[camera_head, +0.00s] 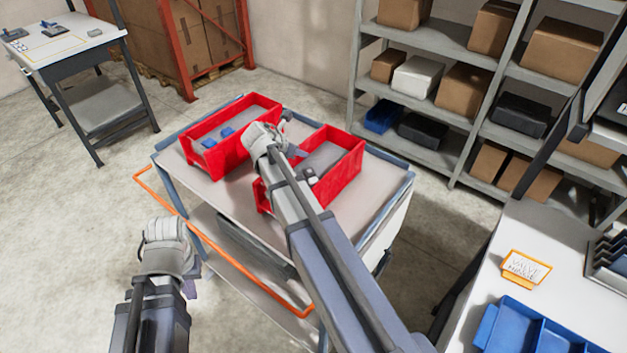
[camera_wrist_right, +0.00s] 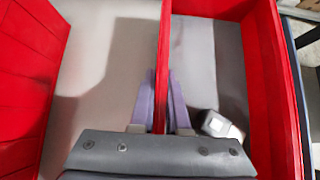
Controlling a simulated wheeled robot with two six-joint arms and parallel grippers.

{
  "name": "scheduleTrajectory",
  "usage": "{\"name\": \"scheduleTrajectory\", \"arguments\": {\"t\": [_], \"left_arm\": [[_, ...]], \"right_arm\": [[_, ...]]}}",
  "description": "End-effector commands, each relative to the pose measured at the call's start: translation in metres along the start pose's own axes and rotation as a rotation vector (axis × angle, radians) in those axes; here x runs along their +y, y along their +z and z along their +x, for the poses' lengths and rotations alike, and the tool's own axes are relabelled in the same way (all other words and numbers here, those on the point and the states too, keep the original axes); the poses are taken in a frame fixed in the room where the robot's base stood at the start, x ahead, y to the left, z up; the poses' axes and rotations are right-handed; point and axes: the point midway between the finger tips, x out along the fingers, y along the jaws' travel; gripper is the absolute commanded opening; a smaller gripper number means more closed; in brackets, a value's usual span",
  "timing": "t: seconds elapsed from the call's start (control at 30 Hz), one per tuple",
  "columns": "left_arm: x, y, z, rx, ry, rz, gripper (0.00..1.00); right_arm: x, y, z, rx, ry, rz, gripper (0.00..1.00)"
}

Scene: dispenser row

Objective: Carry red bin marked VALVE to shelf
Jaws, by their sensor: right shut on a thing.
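Two red bins stand on a cart. The right-hand red bin (camera_head: 341,175) holds a small grey-white part (camera_wrist_right: 218,124) on its grey floor. The left-hand red bin (camera_head: 205,157) holds small blue parts. No VALVE marking is readable on either bin. My right gripper (camera_head: 292,152) is shut on the near-left wall of the right-hand bin; in the right wrist view its purple fingers (camera_wrist_right: 155,105) straddle that wall (camera_wrist_right: 164,60). My right forearm hides part of this bin. My left gripper (camera_head: 190,286) hangs low beside the cart, apart from the bins; its jaws are unclear.
The cart (camera_head: 175,170) has an orange handle (camera_head: 235,252) on its near side. Grey shelving (camera_head: 440,113) with boxes stands behind right.

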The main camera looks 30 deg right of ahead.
Motion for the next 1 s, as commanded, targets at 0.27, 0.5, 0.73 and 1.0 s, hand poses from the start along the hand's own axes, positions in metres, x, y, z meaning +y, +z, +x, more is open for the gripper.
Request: {"name": "scheduleTrajectory", "arguments": {"t": [0.27,0.5,0.73,1.0], "left_arm": [[0.000,0.000,0.000,0.000,0.000,0.000,0.00],[-0.001,0.000,-0.005,0.000,0.000,0.000,0.00],[-0.002,0.001,-0.024,0.000,0.000,0.000,0.00],[-0.006,0.004,-0.060,0.000,0.000,0.001,0.00]], "right_arm": [[0.000,0.001,0.000,-0.002,-0.002,-0.003,0.00],[0.000,0.004,-0.004,-0.002,-0.001,-0.002,0.00],[0.000,0.018,-0.017,-0.002,-0.001,-0.003,0.00],[0.000,0.043,-0.043,-0.003,-0.001,-0.003,0.00]]}}
